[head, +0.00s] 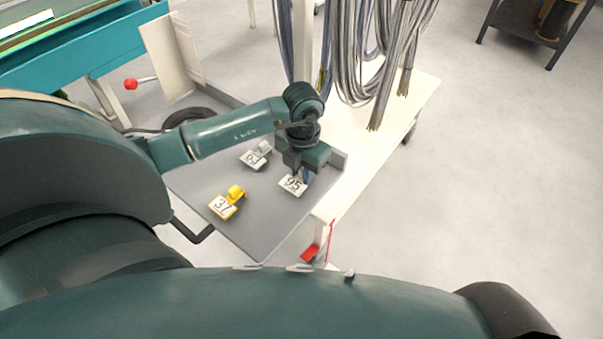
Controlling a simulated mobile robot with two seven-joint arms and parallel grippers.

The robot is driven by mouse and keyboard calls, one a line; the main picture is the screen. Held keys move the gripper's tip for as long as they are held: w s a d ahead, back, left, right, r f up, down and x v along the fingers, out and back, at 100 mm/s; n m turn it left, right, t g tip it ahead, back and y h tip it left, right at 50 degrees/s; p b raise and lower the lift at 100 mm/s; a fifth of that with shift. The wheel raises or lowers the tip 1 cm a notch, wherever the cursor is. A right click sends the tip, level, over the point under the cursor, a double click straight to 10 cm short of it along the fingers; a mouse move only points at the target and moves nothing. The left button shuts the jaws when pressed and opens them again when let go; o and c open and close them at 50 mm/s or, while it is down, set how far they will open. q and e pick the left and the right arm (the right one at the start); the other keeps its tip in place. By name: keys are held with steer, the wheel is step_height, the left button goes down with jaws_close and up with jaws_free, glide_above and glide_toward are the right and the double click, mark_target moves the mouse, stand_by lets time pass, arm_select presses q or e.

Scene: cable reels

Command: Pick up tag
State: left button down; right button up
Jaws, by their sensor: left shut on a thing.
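Three numbered tags are on the grey tray surface (245,225) in the head view. A yellow tag marked 37 (222,207) lies at the front left. A grey-white tag that seems to read 93 (252,158) lies farther back. A white tag marked 95 (293,185) is at the right, right under my left gripper (301,177). My left gripper points down and is shut on the 95 tag; its fingertips partly hide the tag's upper part. I cannot tell whether the tag is clear of the surface. My right gripper is not in view.
Bundles of grey cables (375,50) hang behind, above a white cart top (400,108). A raised edge bounds the tray at the right. A red-ended lever (131,84) and a teal bench (95,45) are at the left. Open floor lies at the right.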

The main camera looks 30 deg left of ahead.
mark_target(302, 169)
arm_select(q)
steer(key=shift+r, duration=0.1)
step_height(302, 169, up, 10)
steer(key=shift+f+b, duration=0.1)
steer(key=shift+b, duration=0.2)
